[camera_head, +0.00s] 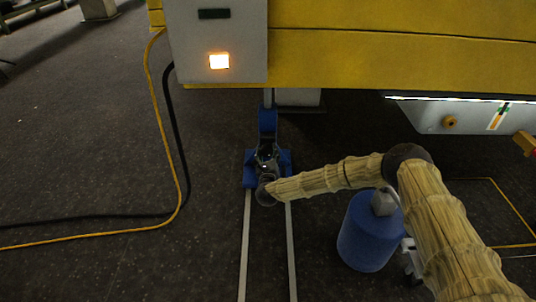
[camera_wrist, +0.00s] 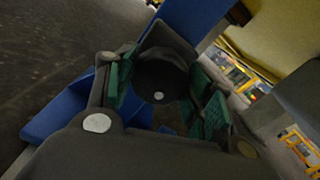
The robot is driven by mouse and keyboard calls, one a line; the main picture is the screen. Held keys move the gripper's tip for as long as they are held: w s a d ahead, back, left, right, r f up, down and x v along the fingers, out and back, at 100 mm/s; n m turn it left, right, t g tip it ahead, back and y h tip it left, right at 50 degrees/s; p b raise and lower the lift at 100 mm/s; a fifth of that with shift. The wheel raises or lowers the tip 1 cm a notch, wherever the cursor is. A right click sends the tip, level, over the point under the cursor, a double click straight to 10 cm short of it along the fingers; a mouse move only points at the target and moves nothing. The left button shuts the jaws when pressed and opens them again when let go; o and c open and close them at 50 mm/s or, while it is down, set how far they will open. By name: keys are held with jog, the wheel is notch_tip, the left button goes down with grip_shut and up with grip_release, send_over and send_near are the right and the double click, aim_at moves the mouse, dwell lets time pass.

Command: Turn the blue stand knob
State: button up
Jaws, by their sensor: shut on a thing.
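The blue stand (camera_head: 267,121) stands upright on the floor below the yellow boom, with a blue foot on either side of my gripper. It also shows in the wrist view (camera_wrist: 188,18). In the head view my gripper (camera_head: 266,160) reaches the stand low down and hides the knob there.
The yellow boom (camera_head: 400,60) with a grey box (camera_head: 218,40) hangs over the stand. A yellow cable (camera_head: 165,130) and a black cable (camera_head: 178,135) lie to the left. Two pale floor strips (camera_head: 245,240) run toward me. The dark floor on the left is mostly clear.

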jog(key=o, duration=1)
jog(key=shift+s, duration=0.1)
jog(key=s, duration=1.2)
